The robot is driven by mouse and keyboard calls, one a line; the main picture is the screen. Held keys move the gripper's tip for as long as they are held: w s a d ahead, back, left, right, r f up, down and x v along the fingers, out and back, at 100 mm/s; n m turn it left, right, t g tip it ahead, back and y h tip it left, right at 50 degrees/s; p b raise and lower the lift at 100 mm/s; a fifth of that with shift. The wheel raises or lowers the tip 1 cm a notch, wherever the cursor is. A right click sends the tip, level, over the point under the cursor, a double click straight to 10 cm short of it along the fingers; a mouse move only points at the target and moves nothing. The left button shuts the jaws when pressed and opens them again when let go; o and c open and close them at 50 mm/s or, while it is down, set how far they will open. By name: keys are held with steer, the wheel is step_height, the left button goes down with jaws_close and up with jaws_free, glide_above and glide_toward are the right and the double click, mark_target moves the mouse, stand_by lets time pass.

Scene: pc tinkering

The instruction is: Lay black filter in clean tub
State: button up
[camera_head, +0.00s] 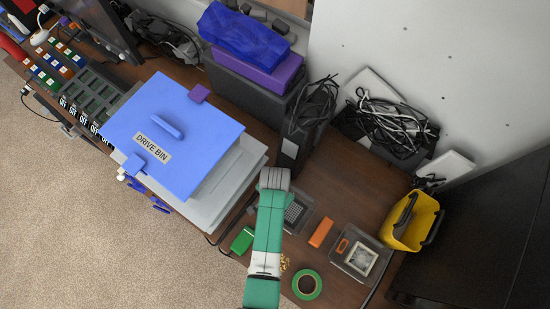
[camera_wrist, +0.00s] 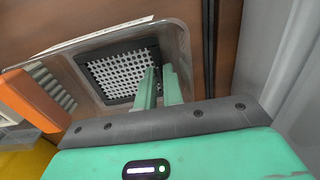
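The black filter (camera_wrist: 120,73) is a dark square frame around a white-dotted grid. It lies in a clear tub (camera_wrist: 183,45). In the head view, the filter (camera_head: 294,212) shows just right of my arm. My gripper (camera_wrist: 158,70) has its two green fingers close together at the filter's right edge in the wrist view. A dark strip shows between the fingertips, but whether they press on it is unclear. The fingertips are hidden in the head view. A second clear tub (camera_head: 341,260) holds a pale square framed part and an orange piece. No label saying clean is readable.
An orange block (camera_head: 321,232) lies between the tubs. A yellow bin (camera_head: 416,222) stands at right, green tape (camera_head: 307,285) lies in front, and a green block (camera_head: 242,241) lies left of my arm. A grey bin with a blue "DRIVE BIN" lid (camera_head: 205,115) stands left.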

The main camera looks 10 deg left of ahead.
steer(key=o, duration=0.4)
steer(key=shift+c, duration=0.2)
step_height(320, 180, up, 8)
steer(key=shift+f+p, duration=0.1)
steer(key=shift+p, duration=0.5)
